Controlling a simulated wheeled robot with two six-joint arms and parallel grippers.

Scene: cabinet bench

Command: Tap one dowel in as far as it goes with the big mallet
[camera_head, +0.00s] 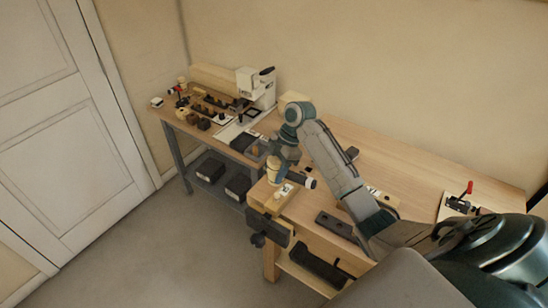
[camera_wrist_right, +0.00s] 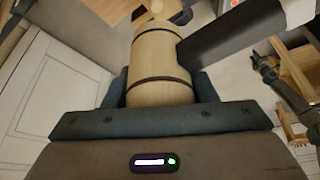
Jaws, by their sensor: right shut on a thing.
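My right gripper (camera_head: 277,162) reaches down over the near corner of the bench and is shut on the big mallet. The mallet's wooden barrel with two dark bands (camera_wrist_right: 158,65) sits between the fingers in the right wrist view. A dark cylindrical part (camera_wrist_right: 230,35) with a pale end sticks out to its right; this dark part also shows in the head view (camera_head: 303,181). Just below the gripper is a pale wooden block (camera_head: 262,195) at a dark vise (camera_head: 265,230). Small pale spots show on the block, but I cannot tell a dowel's height or whether the mallet touches it. My left gripper is not in view.
The bench top (camera_head: 400,165) runs along the wall. A white press (camera_head: 256,88) and several small parts stand at the far left. A dark slotted bar (camera_head: 337,225) lies near the front edge, and a red-handled clamp (camera_head: 463,198) at the right. Open floor lies left.

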